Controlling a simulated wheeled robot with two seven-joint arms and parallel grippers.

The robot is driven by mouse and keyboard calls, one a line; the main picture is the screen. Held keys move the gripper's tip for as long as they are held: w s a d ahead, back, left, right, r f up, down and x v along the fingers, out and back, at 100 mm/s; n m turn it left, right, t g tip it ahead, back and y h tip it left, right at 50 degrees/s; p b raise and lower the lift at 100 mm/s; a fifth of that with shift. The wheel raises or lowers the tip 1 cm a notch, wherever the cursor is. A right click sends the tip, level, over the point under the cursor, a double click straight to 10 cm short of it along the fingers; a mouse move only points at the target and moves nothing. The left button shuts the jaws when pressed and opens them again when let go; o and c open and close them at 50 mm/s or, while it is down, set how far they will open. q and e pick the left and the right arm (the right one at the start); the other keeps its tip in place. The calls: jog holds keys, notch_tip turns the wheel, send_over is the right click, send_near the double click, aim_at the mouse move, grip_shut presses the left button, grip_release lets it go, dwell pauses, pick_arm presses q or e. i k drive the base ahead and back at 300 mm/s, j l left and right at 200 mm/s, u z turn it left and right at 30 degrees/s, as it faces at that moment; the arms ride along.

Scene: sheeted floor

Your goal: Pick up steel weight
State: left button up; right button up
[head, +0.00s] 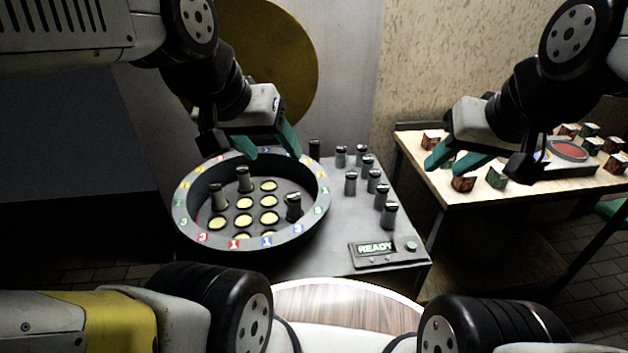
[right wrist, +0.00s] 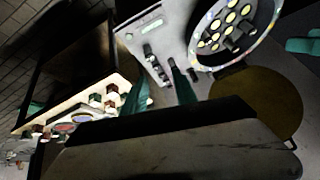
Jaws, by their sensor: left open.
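Several grey steel weights with knobbed tops stand upright on the console right of the round tub, such as the front one (head: 389,216) and a middle one (head: 350,183). A darker cylinder (head: 314,149) stands by the tub's rim. Inside the tub (head: 180,215), 3 weights stand among yellow discs, one at the left (head: 219,197). My left gripper (head: 269,150) is open and empty above the tub's back rim. My right gripper (head: 455,164) is over the wooden table's left part; its teal fingers are apart in the right wrist view (right wrist: 158,85), with nothing visible between them.
The console front has a READY display (head: 375,248) and a green button (head: 411,246). The wooden table (head: 450,190) at right holds several red and green cubes and a device with a red disc (head: 567,150). A big yellow disc (head: 285,60) stands behind the tub.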

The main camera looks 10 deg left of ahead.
aim_at(374, 175)
jog(key=i+l+u, duration=0.1)
jog(key=l+u, duration=0.25)
jog(key=i+l+u, duration=0.15)
jog(key=u, duration=0.2)
jog(key=l+u, duration=0.3)
